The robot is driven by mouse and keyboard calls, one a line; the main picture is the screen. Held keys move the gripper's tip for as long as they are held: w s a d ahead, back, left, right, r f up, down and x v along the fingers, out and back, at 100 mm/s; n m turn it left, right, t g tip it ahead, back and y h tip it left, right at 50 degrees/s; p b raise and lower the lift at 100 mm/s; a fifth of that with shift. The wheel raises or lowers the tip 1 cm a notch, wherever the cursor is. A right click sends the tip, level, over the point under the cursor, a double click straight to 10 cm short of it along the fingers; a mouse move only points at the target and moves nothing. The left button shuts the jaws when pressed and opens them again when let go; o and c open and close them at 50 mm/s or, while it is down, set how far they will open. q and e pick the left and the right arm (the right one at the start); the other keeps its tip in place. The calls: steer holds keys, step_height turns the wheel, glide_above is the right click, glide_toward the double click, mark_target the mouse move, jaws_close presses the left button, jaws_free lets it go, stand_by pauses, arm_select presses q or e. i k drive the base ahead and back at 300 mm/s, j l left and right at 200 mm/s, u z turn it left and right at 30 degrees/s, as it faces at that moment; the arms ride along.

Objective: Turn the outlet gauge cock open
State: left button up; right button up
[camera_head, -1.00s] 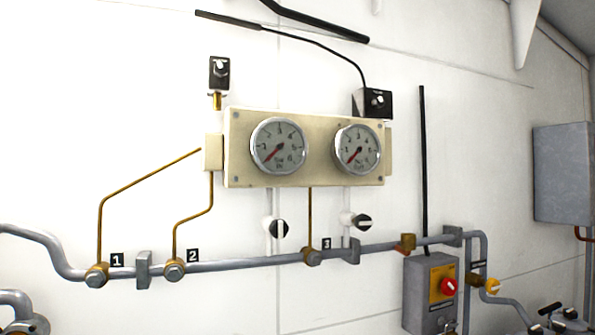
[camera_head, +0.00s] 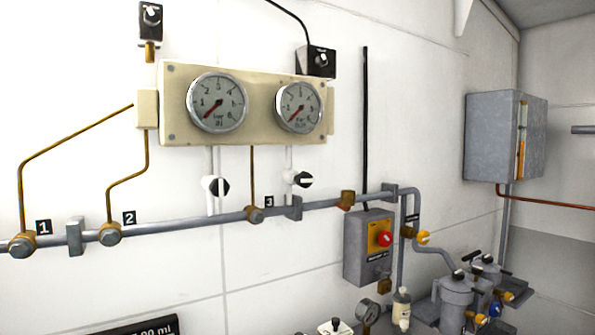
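Two round gauges sit on a cream panel (camera_head: 190,142) on the white wall. The left gauge (camera_head: 218,102) reads "bar" with a lower label that looks like "IN". The right gauge (camera_head: 299,107) has a label that looks like "OUT". Both red needles point to the lower left. Below each gauge is a white cock with a black knob: the left gauge cock (camera_head: 219,187) and the right, outlet gauge cock (camera_head: 303,180). Neither of my grippers is in view.
A grey pipe (camera_head: 180,226) runs below the gauges, with fittings marked 1, 2 and 3. A grey switch box (camera_head: 367,262) with a red knob (camera_head: 385,239) is right of the cocks. Filter housings (camera_head: 455,299) stand lower right. A grey cabinet (camera_head: 492,140) hangs further right.

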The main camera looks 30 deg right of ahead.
mark_target(304, 180)
steer(key=l, duration=0.9)
steer(key=k+l+u, duration=0.1)
steer(key=l, duration=0.85)
steer(key=k+l, duration=0.1)
steer(key=l, duration=0.8)
